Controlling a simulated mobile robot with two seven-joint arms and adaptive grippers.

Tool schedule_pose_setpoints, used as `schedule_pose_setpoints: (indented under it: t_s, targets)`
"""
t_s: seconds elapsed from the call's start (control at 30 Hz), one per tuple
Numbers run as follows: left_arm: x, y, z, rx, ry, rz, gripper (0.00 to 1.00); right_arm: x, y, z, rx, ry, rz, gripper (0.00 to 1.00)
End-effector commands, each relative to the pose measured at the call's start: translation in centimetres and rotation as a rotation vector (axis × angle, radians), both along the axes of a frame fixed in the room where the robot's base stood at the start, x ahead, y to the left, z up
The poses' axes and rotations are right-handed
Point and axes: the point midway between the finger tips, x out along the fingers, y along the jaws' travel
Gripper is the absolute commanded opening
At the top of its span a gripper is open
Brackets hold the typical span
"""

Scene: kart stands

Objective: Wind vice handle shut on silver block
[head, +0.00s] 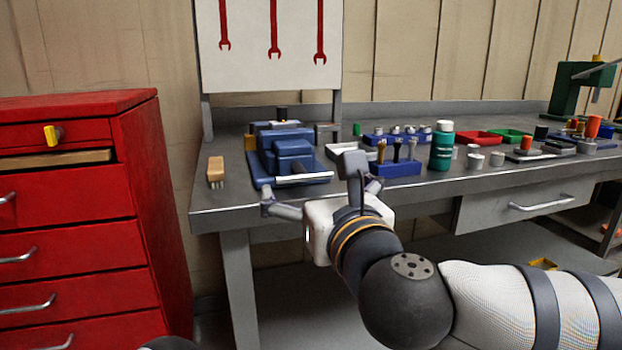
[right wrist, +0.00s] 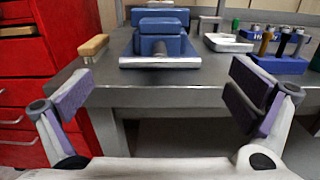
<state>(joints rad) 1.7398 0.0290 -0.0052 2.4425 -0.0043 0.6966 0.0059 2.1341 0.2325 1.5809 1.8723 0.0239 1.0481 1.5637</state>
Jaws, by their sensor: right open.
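The blue vice (head: 290,150) stands near the front left of the grey workbench. Its silver handle bar (head: 303,178) lies crosswise at the vice's front, close to the bench edge. In the right wrist view the vice (right wrist: 160,45) and the handle bar (right wrist: 160,62) are straight ahead. My right gripper (head: 312,186) is open and empty, just in front of the bench edge and short of the bar. Its fingers (right wrist: 160,97) are spread wide, one to each side of the bar's line, touching nothing. I cannot make out the silver block in the vice. My left gripper is out of view.
A wooden brush (head: 216,171) lies left of the vice. A red drawer cabinet (head: 80,220) stands left of the bench (head: 225,199).

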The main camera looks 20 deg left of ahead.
Motion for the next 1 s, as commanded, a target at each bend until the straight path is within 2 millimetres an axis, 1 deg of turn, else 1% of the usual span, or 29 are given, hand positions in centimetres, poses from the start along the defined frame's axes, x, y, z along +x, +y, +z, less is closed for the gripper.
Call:
schedule_pose_setpoints:
  t_s: [0.03,0.1,0.2,0.37,0.57,0.6,0.77,0.8,1.0]
  targets:
    - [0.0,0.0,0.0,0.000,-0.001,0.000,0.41,1.0,0.7,0.1,-0.001,-0.001,-0.001,1.00]
    - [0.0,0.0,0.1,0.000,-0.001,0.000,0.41,2.2,1.5,0.0,-0.001,-0.001,-0.002,1.00]
    - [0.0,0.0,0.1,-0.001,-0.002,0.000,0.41,3.4,2.4,0.0,-0.001,-0.001,0.001,1.00]
    - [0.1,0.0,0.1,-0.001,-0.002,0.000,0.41,4.2,2.9,0.0,-0.001,-0.001,0.001,1.00]
    - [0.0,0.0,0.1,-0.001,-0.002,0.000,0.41,4.3,3.0,-0.1,-0.002,0.000,0.002,1.00]
    - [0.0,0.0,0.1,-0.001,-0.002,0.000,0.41,4.3,2.9,-0.1,-0.002,0.000,0.002,0.95]
    - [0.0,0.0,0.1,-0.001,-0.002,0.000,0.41,4.3,2.9,-0.1,-0.002,0.000,0.002,0.59]
    - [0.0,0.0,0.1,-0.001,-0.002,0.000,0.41,4.3,2.9,-0.1,-0.002,0.000,0.002,0.56]
    - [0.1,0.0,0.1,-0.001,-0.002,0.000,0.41,4.3,2.9,0.0,-0.007,-0.004,0.001,0.56]
